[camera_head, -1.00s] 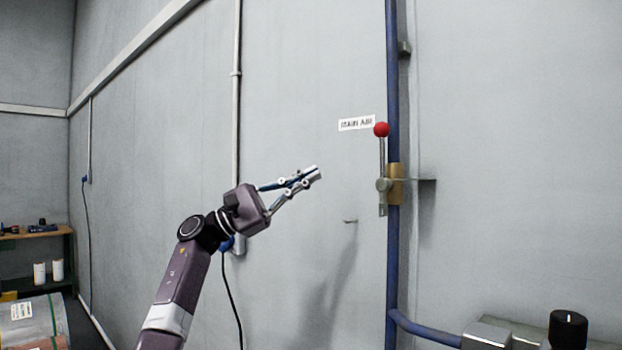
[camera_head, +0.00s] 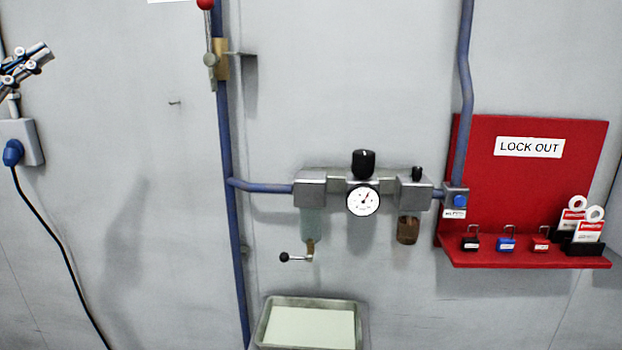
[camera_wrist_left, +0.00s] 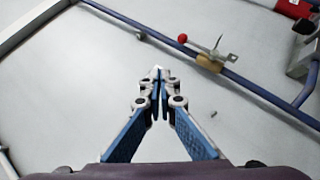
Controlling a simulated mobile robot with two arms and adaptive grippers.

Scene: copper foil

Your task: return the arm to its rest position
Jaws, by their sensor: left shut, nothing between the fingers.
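My left gripper (camera_head: 40,58) shows only in part at the upper left edge of the head view, in front of the grey wall. In the left wrist view its fingers (camera_wrist_left: 158,76) meet at the tips, with nothing between them. The valve lever with the red knob (camera_head: 206,4) stands upright on the blue pipe, to the right of the gripper and apart from it. The lever's knob also shows in the left wrist view (camera_wrist_left: 182,38). The rest of my left arm is outside the head view. My right gripper is in neither view.
A blue pipe (camera_head: 230,160) runs down the wall to a regulator with a gauge (camera_head: 363,200). A tray (camera_head: 262,325) sits below it. A red lock-out board (camera_head: 480,135) holds several padlocks and tags at right. A socket with a blue plug (camera_head: 13,152) and black cable is at left.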

